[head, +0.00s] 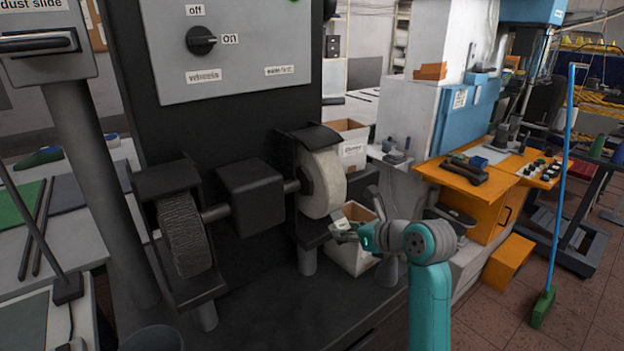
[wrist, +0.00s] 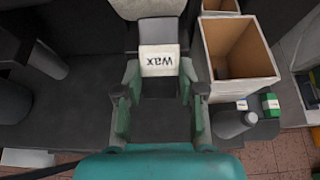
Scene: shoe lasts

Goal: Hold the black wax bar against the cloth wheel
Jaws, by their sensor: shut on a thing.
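The cloth wheel (head: 323,183) is the pale wheel on the right end of the machine's shaft; its pale rim shows at the top of the wrist view (wrist: 148,8). My gripper (head: 352,232) is just below and right of it in the head view. In the wrist view my gripper (wrist: 160,84) is shut on the wax bar (wrist: 160,60), whose white wrap reads "Wax"; a dark part lies between the fingers. A grey strip shows between wrap and wheel, so they look apart. The bar's white wrap also shows in the head view (head: 343,225).
A dark wire-like wheel (head: 184,235) sits on the shaft's left end. The switch (head: 201,41) handle lies level, toward "on". The dark bench top (head: 255,312) is mostly clear.

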